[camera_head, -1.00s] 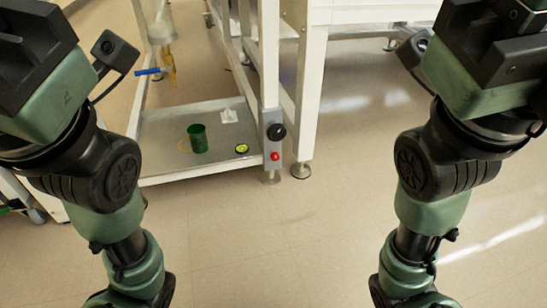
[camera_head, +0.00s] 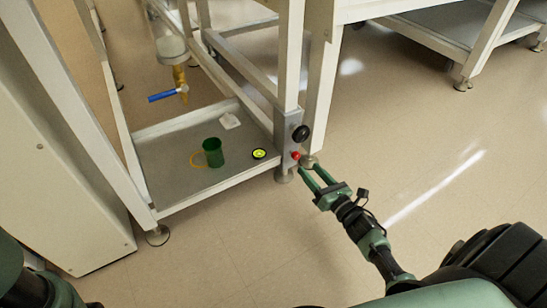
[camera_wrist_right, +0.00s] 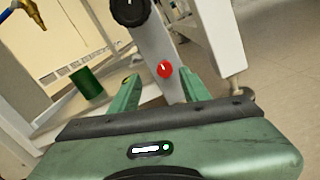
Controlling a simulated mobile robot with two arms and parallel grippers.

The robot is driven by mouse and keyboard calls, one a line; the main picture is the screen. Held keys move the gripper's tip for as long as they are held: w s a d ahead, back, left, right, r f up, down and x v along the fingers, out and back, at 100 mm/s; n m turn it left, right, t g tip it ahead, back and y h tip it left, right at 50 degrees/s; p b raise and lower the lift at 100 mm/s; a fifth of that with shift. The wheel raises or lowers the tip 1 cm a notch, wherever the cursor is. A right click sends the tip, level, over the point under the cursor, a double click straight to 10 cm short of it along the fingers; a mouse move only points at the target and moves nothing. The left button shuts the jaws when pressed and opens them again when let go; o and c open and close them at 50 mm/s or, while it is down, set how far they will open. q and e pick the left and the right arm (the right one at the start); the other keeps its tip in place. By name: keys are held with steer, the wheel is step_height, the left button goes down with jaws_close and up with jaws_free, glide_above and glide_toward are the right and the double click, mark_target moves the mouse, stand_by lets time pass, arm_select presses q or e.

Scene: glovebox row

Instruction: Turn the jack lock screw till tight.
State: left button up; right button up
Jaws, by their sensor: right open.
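A small red knob (camera_head: 295,155), which looks like the jack lock screw, sits low on the grey plate of the frame's corner post, below a larger black knob (camera_head: 301,133). My right gripper (camera_head: 311,166) is open and empty, its fingertips close in front of the red knob and a little to its right. In the right wrist view the red knob (camera_wrist_right: 165,69) shows between the two green fingers (camera_wrist_right: 158,82), with no contact visible. The black knob (camera_wrist_right: 130,12) is at the top there. My left gripper is out of view.
The low grey shelf (camera_head: 180,150) holds a green cup (camera_head: 213,152), a round yellow-green disc (camera_head: 259,154) and a white piece (camera_head: 229,121). A blue-handled valve (camera_head: 165,95) hangs above. A white leg (camera_head: 322,85) stands just right of the post. Floor at right is clear.

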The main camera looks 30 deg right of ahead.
mark_target(297, 157)
steer(key=w+b, duration=0.1)
steer(key=w, duration=0.1)
steer(key=w+b, duration=0.1)
steer(key=w, duration=0.1)
steer(key=w+f+b, duration=0.1)
steer(key=w, duration=0.1)
steer(key=shift+w, duration=0.1)
steer(key=shift+w+a+r+b, duration=0.1)
steer(key=shift+w+b, duration=0.35)
steer(key=shift+w, duration=0.2)
jaws_close()
